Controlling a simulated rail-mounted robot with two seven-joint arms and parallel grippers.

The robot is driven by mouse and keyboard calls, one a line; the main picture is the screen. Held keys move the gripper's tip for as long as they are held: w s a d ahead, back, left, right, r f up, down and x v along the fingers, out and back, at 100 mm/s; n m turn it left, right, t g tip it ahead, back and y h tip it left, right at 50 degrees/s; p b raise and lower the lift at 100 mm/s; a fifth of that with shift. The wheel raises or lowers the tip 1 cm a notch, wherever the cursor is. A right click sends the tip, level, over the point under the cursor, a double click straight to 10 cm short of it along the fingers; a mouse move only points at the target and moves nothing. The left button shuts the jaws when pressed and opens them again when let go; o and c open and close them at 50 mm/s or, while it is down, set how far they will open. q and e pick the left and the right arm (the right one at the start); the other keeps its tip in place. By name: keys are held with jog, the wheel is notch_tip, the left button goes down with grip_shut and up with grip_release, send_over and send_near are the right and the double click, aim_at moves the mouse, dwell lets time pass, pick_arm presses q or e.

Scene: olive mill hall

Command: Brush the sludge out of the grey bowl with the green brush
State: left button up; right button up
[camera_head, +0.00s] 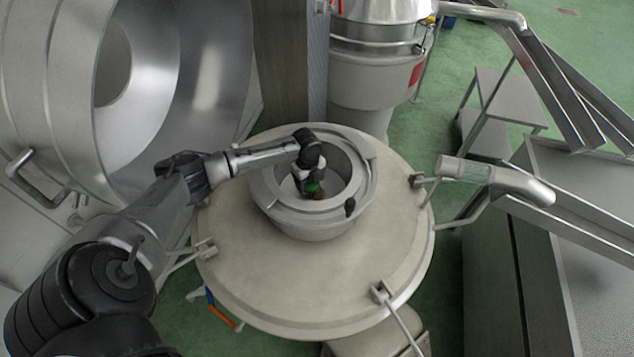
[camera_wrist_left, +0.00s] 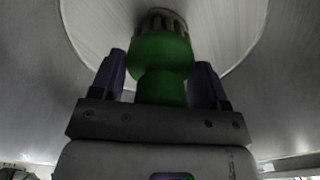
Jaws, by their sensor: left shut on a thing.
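The grey bowl (camera_head: 312,228) stands in the middle of the round pale lid, its opening facing up. My left arm reaches in from the left, and my left gripper (camera_head: 308,185) is down inside the bowl's opening. It is shut on the green brush (camera_head: 313,188). In the left wrist view the green brush (camera_wrist_left: 160,65) sits between the two fingers, with its bristles pointing away from the gripper toward a pale curved surface. I cannot tell whether the bristles touch it. A small brownish patch shows beside the brush in the head view; I cannot make out the sludge clearly. My right gripper is not in view.
A round pale lid (camera_head: 250,275) with clamps surrounds the bowl. A large steel drum (camera_head: 215,80) stands at the left, a steel vessel (camera_head: 372,75) behind. A pipe spout (camera_head: 500,180) and steel chute lie to the right. Green floor shows between them.

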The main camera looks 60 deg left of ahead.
pick_arm(q)
jog(key=shift+n+g+y, duration=0.3)
jog(key=s+a, duration=0.1)
jog(key=a, duration=0.1)
jog(key=s+a+r, duration=0.1)
jog(key=s+a, duration=0.1)
jog(key=shift+s, duration=0.1)
jog(key=shift+w+d+r, duration=0.15)
jog(key=shift+r, duration=0.3)
jog(key=shift+w+d+r, duration=0.15)
jog(key=shift+r, duration=0.3)
jog(key=shift+w+d+r, duration=0.1)
jog(key=shift+d+r, duration=0.1)
jog(key=shift+r, duration=0.9)
jog(key=shift+r, duration=1.55)
jog(key=shift+d, duration=0.1)
